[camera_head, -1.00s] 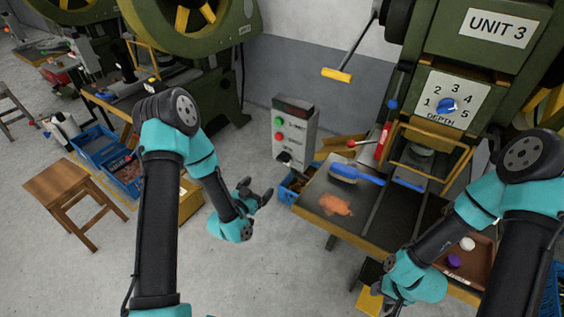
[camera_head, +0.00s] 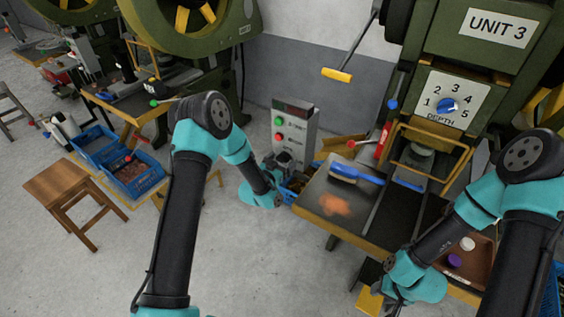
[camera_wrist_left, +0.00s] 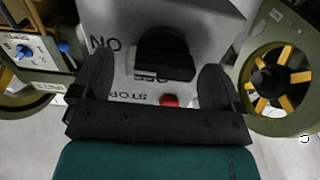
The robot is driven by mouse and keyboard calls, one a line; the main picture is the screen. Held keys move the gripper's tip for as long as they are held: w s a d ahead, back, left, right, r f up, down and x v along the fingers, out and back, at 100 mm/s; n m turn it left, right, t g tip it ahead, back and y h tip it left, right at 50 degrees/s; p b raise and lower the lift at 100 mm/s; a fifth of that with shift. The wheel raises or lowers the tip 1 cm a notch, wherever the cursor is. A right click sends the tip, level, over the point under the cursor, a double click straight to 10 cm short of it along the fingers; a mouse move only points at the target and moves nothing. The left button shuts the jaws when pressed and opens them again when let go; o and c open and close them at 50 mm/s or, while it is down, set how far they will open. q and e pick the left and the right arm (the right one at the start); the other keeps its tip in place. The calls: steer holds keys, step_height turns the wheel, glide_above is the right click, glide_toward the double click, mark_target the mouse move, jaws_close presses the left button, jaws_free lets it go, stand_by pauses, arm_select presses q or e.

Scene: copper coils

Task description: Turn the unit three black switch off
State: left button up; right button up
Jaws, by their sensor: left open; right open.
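The unit three control box (camera_head: 298,130) stands left of the Unit 3 press, with a green and a red button above its lower part. My left gripper (camera_head: 282,176) is at the lower front of this box and hides part of it. In the left wrist view the black switch (camera_wrist_left: 165,55) shows between the two open fingers of my left gripper (camera_wrist_left: 157,82), apart from both.
The press table (camera_head: 345,228) holds a blue brush (camera_head: 355,174) and an orange copper-coloured patch (camera_head: 334,205). A brown tray (camera_head: 483,262) with a white and a purple piece is at the right. A wooden stool (camera_head: 70,190) and blue crates (camera_head: 135,170) stand left.

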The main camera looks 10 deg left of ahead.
arm_select(q)
steer(key=shift+w+d, duration=0.1)
steer(key=shift+w, duration=0.15)
steer(key=c, duration=0.9)
steer(key=shift+c, duration=0.2)
